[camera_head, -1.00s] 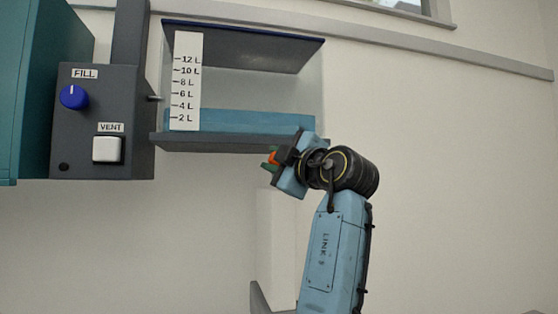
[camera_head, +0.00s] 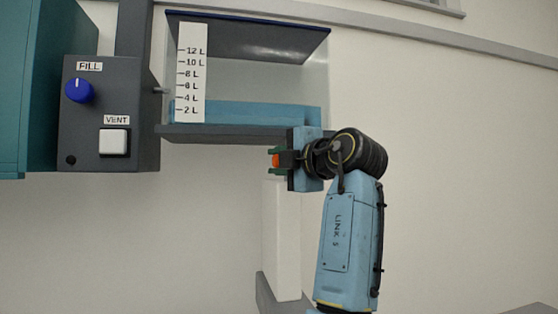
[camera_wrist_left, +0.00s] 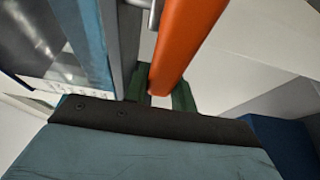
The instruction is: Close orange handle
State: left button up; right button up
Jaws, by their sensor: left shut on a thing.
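The orange handle (camera_wrist_left: 185,40) is a long bar that runs from the top of the left wrist view down between my green fingertips. In the head view only a small orange piece of the handle (camera_head: 276,160) shows, below the tank's lower right end. My left gripper (camera_head: 274,160) is shut on it, with one green finger above and one below. The left gripper also shows in the wrist view (camera_wrist_left: 160,92). Most of the handle is hidden in the head view. My right gripper is not in view.
A clear tank (camera_head: 255,85) with blue liquid and a litre scale (camera_head: 192,75) sits just above the gripper. A dark panel (camera_head: 95,142) with a blue FILL knob (camera_head: 79,90) and white VENT button (camera_head: 114,142) stands left. A white column (camera_head: 283,240) rises below. The wall at right is clear.

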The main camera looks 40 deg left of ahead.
pick_arm(q)
jog(key=shift+f, duration=0.1)
jog(key=o, duration=1)
jog(key=b+v, duration=0.2)
jog(key=v, duration=1.1)
jog(key=shift+s+d, duration=0.1)
jog(key=shift+d, duration=0.1)
jog(key=shift+r, duration=0.2)
